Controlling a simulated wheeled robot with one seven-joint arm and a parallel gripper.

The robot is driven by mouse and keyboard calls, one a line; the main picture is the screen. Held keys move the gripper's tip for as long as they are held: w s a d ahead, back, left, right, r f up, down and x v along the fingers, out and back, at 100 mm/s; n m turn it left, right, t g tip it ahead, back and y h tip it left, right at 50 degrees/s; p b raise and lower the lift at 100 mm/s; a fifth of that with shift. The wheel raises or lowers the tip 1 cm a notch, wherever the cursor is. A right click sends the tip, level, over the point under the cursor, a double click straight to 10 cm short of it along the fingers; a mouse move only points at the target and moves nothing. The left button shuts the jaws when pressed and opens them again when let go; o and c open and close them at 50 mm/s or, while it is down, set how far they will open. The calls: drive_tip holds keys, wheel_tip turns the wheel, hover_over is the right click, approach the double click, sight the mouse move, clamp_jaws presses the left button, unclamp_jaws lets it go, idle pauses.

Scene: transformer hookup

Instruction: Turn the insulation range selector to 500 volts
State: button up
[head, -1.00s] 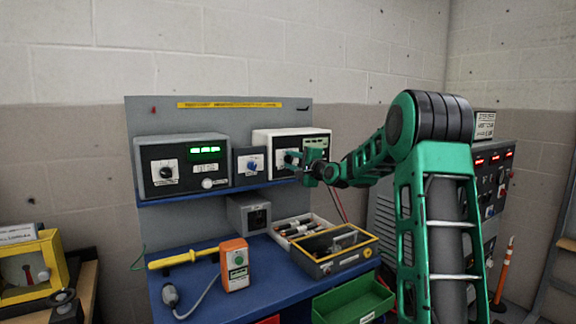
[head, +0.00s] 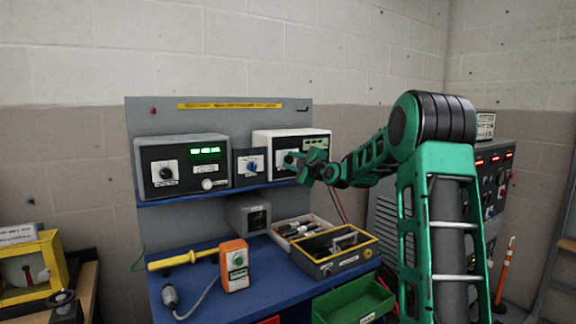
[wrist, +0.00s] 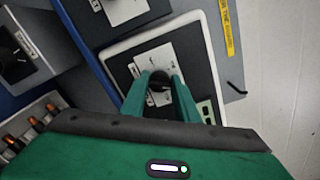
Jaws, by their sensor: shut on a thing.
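The insulation tester is a white-cased box with a dark front (head: 316,141) on the right end of the blue shelf. Its range selector is a dark knob (wrist: 160,90) on a white dial plate (wrist: 143,66) in the wrist view. My gripper (head: 292,160) is at the left of the tester's front in the head view. In the wrist view its two green fingers (wrist: 160,88) are shut on the knob, one on each side. The fingers hide much of the knob and part of the plate, so the pointer and the voltage marks cannot be read.
A grey meter (head: 205,150) with a green display and a small box with a blue knob (head: 250,163) stand to the left on the shelf. Below, the blue bench holds an orange handheld device (head: 235,264), a yellow probe and trays.

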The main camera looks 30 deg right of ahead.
drive_tip(key=shift+d+f, duration=0.2)
drive_tip(key=shift+f, duration=0.1)
drive_tip(key=o, duration=1)
drive_tip(key=shift+o, duration=0.3)
drive_tip(key=shift+r, duration=0.1)
drive_tip(key=s, duration=1)
drive_tip(key=shift+s, duration=0.3)
drive_tip(key=shift+d, duration=0.1)
